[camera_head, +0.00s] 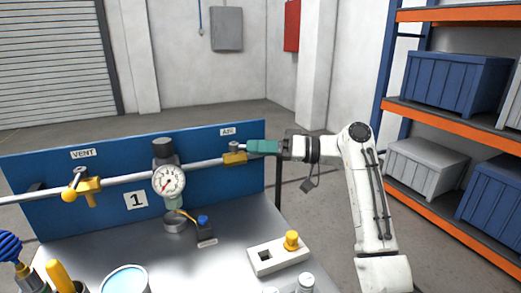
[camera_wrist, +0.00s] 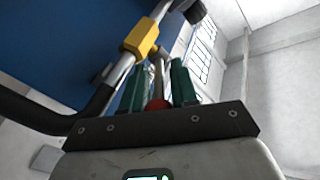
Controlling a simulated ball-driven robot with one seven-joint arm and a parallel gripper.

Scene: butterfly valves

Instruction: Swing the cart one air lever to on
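The air valve (camera_head: 235,157) is a yellow body on the pipe under the AIR label, at the right end of the blue panel. My gripper (camera_head: 262,146), with teal fingers, is just right of it at about its height. In the wrist view the yellow valve body (camera_wrist: 141,38) is above and slightly left. The air lever (camera_wrist: 159,76) is a thin metal rod with a red end. It runs from the valve down between my two fingers (camera_wrist: 158,85), which stand apart on either side of it. In the head view my fingers hide most of the lever.
The blue panel (camera_head: 110,210), marked 1, also carries a gauge (camera_head: 168,181) and the vent valve (camera_head: 88,187). The grey cart top (camera_head: 220,275) holds a white block with a yellow knob (camera_head: 291,241). Shelves with crates (camera_head: 455,80) stand at the right.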

